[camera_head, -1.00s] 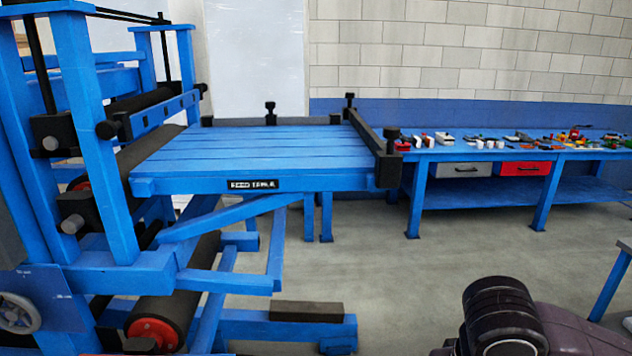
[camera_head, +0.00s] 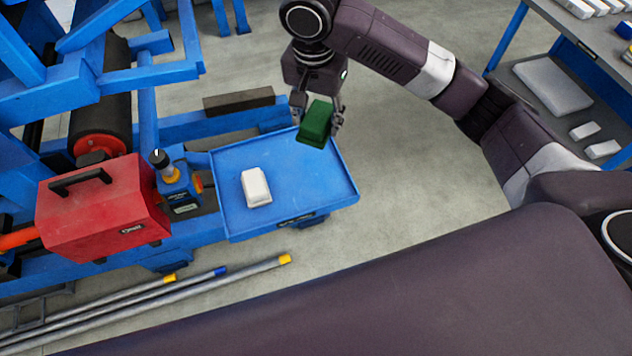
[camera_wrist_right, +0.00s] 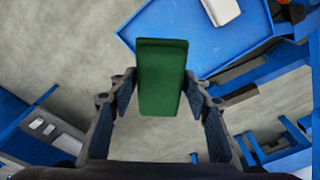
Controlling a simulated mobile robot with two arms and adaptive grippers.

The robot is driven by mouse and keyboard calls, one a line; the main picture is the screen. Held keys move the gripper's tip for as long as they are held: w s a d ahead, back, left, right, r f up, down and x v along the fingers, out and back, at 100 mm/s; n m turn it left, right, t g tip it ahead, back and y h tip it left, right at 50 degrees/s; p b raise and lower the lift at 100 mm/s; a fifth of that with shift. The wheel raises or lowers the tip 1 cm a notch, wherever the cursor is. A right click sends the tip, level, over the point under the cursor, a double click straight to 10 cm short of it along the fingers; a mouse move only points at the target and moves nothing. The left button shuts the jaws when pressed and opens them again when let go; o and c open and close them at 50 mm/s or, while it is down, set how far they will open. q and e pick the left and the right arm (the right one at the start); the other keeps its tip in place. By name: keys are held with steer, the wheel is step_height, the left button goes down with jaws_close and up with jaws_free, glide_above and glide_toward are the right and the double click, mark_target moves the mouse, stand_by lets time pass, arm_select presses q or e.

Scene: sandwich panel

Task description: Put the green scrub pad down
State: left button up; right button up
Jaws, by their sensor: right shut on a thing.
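The green scrub pad (camera_head: 316,122) is a dark green block held in my right gripper (camera_head: 318,118), above the upper right edge of a blue tray. In the right wrist view the pad (camera_wrist_right: 163,75) sits between the two fingers of the gripper (camera_wrist_right: 165,90), which are shut on its sides. The blue tray (camera_head: 300,205) shows in the head view with a white block (camera_head: 255,187) on its left part. Part of the tray (camera_wrist_right: 165,22) shows behind the pad in the wrist view. My left gripper is not in view.
A red toolbox (camera_head: 100,212) and a small blue device (camera_head: 178,185) stand left of the tray. Long metal poles (camera_head: 190,295) lie below. A blue shelf unit (camera_head: 580,65) with white items is at the upper right. The tray's right part is bare.

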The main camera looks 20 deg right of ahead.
steer(key=shift+w+a+f, duration=0.1)
steer(key=shift+w+a, duration=0.05)
steer(key=shift+f+m, duration=0.3)
steer(key=shift+f, duration=0.05)
step_height(320, 180, down, 6)
glide_above(317, 177)
step_height(317, 177, down, 8)
steer(key=shift+a+f, duration=0.15)
steer(key=shift+f, duration=0.1)
steer(key=shift+f+p, duration=0.4)
steer(key=shift+f, duration=2.05)
steer(key=o, duration=1.3)
steer(key=shift+f, duration=0.15)
